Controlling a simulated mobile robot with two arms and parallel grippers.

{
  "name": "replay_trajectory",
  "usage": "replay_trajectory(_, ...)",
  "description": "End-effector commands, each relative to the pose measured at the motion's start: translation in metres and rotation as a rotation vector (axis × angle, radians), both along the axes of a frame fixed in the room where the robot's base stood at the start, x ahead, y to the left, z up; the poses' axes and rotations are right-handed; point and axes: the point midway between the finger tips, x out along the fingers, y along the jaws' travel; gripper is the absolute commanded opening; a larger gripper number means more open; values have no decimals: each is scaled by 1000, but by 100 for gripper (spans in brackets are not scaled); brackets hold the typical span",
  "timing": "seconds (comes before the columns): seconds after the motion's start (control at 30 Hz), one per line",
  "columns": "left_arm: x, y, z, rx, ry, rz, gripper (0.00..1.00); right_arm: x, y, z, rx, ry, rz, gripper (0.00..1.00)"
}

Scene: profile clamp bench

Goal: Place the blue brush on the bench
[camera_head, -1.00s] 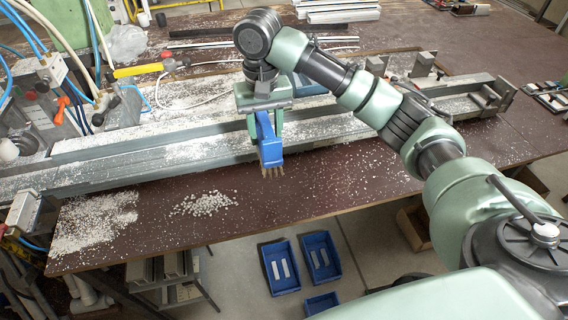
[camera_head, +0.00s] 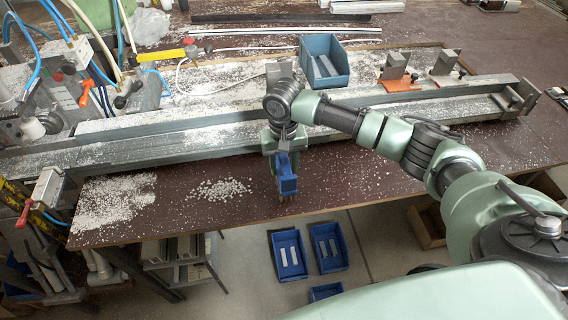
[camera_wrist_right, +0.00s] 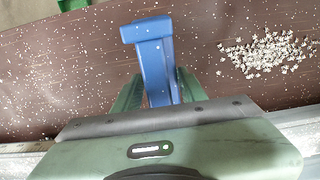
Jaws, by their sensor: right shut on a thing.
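The blue brush (camera_head: 288,182) hangs bristles down from my right gripper (camera_head: 283,152) in the head view, close to the bench's (camera_head: 370,178) front edge. I cannot tell whether the bristles touch the brown bench top. In the right wrist view the blue brush (camera_wrist_right: 155,65) shows between the two green fingers of my right gripper (camera_wrist_right: 158,92), which is shut on it. My left gripper is not in view.
White chips (camera_head: 220,189) lie in piles left of the brush. A long metal profile (camera_head: 200,138) runs behind it. A blue bin (camera_head: 324,62) stands farther back. More blue bins (camera_head: 288,255) are on the floor in front. Bench top right of the brush is mostly clear.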

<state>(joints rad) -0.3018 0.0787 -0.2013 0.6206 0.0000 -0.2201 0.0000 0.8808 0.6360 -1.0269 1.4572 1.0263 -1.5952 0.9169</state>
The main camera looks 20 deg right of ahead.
Motion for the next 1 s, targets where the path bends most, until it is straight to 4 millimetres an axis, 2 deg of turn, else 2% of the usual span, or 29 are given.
replay_trajectory(0.27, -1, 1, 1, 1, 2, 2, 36, 0, 0, -2, 1, 0, 0, 0)
replay_trajectory(0.3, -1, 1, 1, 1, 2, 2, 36, 0, 0, -2, 0, 0, 0, 53)
replay_trajectory(0.33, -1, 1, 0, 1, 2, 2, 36, 0, 0, -2, 0, 0, 0, 61)
replay_trajectory(0.37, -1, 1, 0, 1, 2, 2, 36, 0, 0, -2, 0, 0, 0, 63)
replay_trajectory(0.67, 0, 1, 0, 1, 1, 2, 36, 0, 0, -1, 0, 0, 0, 63)
replay_trajectory(0.77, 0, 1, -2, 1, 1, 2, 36, 1, 0, 5, 0, -2, 1, 63)
replay_trajectory(0.87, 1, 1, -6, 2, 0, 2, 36, 1, 0, 18, 1, -3, 1, 63)
replay_trajectory(1.0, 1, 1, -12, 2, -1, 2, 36, 2, 1, 48, 2, -6, 2, 63)
